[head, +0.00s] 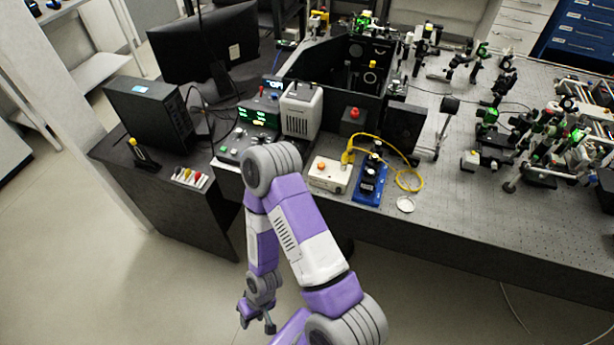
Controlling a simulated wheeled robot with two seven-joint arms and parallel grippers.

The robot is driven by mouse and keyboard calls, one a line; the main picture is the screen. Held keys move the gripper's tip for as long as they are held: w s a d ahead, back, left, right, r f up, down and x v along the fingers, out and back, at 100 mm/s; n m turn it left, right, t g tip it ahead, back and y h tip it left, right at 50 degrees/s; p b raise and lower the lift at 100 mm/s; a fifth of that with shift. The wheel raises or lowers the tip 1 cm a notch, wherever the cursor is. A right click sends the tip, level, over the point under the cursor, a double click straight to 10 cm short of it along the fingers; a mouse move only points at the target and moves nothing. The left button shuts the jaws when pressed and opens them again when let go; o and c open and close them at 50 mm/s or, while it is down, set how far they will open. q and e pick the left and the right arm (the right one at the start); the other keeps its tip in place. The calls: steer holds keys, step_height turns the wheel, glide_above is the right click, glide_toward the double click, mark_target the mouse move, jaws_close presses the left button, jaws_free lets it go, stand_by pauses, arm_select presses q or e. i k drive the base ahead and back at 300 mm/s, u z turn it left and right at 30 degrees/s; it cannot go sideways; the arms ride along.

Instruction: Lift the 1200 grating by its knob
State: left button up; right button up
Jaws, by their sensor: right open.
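I cannot make out a 1200 label on anything. A small dark piece with a yellow knob (143,155) stands on the left part of the black bench. Another dark part with a yellow spot (372,66) sits inside the open black spectrometer box (332,75). I cannot tell which of them, if either, is the 1200 grating. My right gripper (256,318) hangs low over the floor in front of the bench, open and with nothing seen between its fingers. It is well apart from both pieces. My left gripper is not in view.
A row of coloured-top pieces (190,178) lies near the left bench's front edge. A black case (146,113), monitor (205,45), green-display controller (258,118), white box (329,174) and blue-based device (370,183) crowd the bench. Optics fill the right; the front-right bench top is clear.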

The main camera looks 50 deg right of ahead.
mark_target(367, 185)
steer(key=u, duration=1.8)
steer(key=k, duration=1.35)
steer(key=z, duration=1.65)
